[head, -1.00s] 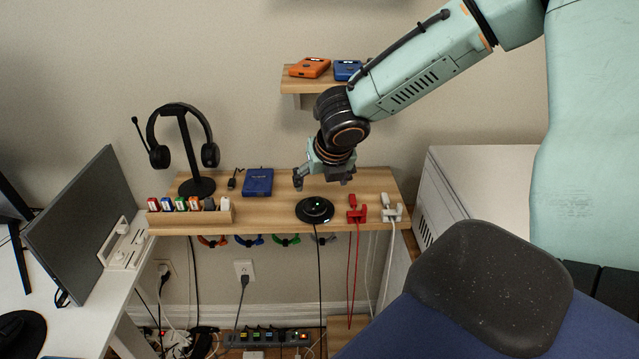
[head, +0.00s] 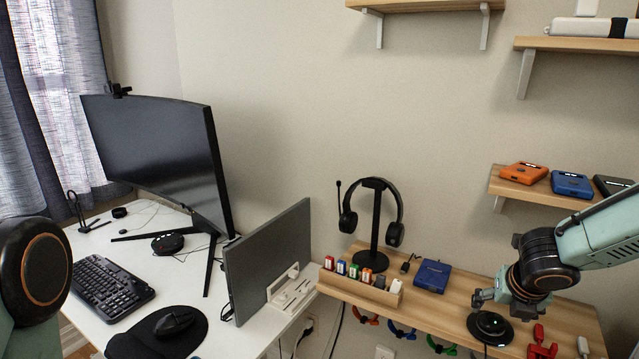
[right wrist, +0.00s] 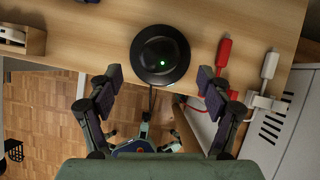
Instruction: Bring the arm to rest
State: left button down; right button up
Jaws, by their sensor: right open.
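My right arm comes in from the right edge of the head view. Its gripper (head: 497,298) hangs over the wooden shelf (head: 450,310), close to a black round puck (head: 490,328) with a green light. In the right wrist view the gripper (right wrist: 160,82) is open, its two dark fingers wide apart with nothing between them. The puck (right wrist: 160,55) sits on the shelf beyond the fingertips. A dark round joint of my left arm (head: 38,270) shows at the left edge of the head view. My left gripper is out of view.
A headset on a stand (head: 375,220), a blue box (head: 433,275) and a wooden holder (head: 360,292) are on the shelf left of my gripper. Red (right wrist: 223,65) and white (right wrist: 268,72) cabled connectors stand right of the puck. A small shelf (head: 535,188) with boxes is above.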

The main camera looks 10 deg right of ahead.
aim_at(493, 320)
jog(key=b+x, duration=0.1)
jog(key=x, duration=0.5)
jog(key=shift+s+b, duration=0.1)
jog(key=shift+b, duration=0.25)
jog(key=shift+r+p, duration=0.55)
jog(key=shift+r, duration=0.25)
jog(key=shift+s+a+r, duration=0.1)
jog(key=shift+r, duration=0.05)
